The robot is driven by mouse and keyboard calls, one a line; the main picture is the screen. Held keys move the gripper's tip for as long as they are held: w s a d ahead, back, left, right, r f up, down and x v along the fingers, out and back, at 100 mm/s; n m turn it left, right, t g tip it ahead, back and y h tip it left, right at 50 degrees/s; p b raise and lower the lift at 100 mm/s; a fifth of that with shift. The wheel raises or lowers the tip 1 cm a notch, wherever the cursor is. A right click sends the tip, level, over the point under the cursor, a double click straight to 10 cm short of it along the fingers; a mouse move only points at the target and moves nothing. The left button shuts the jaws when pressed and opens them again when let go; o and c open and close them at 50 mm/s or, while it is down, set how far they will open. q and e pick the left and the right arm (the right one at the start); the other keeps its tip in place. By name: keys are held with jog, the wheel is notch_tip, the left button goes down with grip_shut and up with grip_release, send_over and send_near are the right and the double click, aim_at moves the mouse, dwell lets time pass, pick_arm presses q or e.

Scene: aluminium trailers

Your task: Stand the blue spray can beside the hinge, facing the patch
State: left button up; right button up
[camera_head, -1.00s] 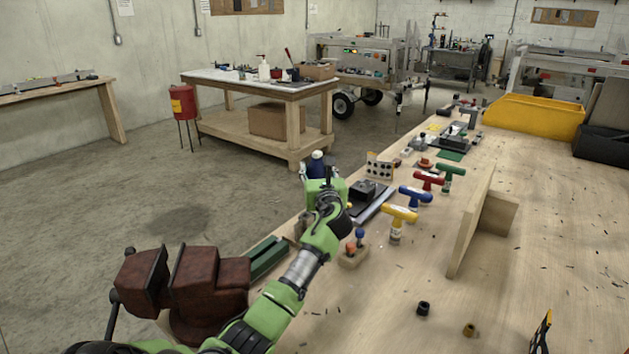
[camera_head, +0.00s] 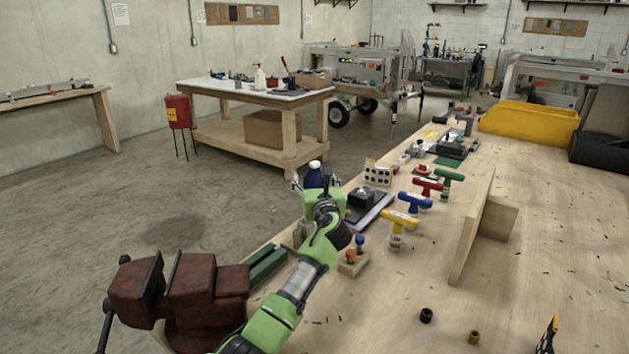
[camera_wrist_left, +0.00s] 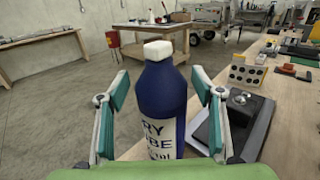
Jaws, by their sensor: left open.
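My left gripper (camera_head: 316,185) is open, with one teal-padded finger on each side of the can; gaps show between the pads and the can. The can's base is hidden behind my green gripper body. I cannot make out the hinge or the patch for certain. My right gripper is out of view.
A dark block (camera_head: 361,197) on a flat plate lies right of the can. A red vise (camera_head: 190,292) is at the near left.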

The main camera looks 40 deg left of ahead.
pick_arm(q)
jog(key=shift+s+d+r+p, duration=0.1)
jog(key=shift+s+d+p, duration=0.15)
jog(key=shift+d+p, duration=0.15)
jog(key=p+v, duration=0.6)
jog(key=v, duration=0.5)
jog(key=shift+s, duration=0.1)
